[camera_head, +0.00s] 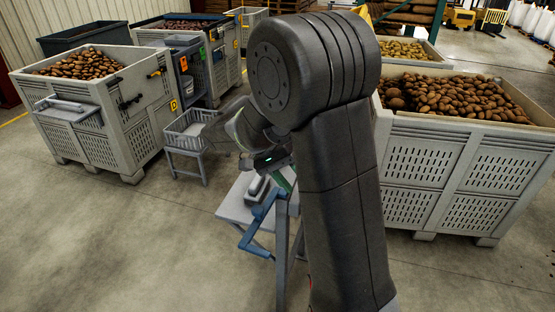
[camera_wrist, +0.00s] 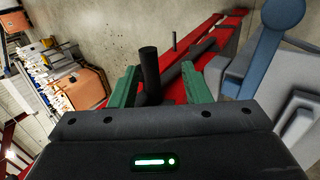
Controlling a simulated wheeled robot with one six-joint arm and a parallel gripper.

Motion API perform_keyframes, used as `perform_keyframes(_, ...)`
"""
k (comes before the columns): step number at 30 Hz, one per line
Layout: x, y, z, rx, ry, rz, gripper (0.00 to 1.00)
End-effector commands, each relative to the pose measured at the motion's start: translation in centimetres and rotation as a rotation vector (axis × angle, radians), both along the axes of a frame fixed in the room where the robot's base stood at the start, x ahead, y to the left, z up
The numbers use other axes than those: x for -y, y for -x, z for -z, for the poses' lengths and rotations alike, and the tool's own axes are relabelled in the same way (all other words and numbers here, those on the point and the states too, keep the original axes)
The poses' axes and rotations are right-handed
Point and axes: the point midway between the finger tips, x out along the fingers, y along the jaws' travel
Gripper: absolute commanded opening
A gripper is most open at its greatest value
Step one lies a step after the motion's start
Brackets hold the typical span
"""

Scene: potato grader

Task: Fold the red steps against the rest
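The red steps show in the wrist view as long red bars (camera_wrist: 228,32) running from between my fingers to the upper right, with dark strips along them. An upright dark round post (camera_wrist: 150,72) stands in front of the red bars. My gripper (camera_wrist: 160,85) has its two green fingers apart, with the post between them, nearer the left finger; I cannot tell whether it touches. In the head view my gripper (camera_head: 284,178) is mostly hidden by my own dark arm, and the red steps are hidden there too. I cannot make out the rest.
A small grey table (camera_head: 234,207) with a blue lever (camera_head: 262,212) stands close to my gripper; the blue lever also shows in the wrist view (camera_wrist: 270,45). A grey crate of potatoes (camera_head: 425,165) stands right, another (camera_head: 120,110) left. Floor at the lower left is clear.

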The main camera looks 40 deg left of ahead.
Motion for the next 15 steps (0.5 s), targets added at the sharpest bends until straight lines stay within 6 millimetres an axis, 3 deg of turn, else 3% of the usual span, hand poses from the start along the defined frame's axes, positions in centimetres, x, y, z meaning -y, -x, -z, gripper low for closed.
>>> perform_keyframes(9,-4.4,1.6,-5.7,0.002,-0.005,-0.002,0.43)
perform_keyframes(15,-5.9,2.1,-7.9,0.001,-0.001,0.0,0.43)
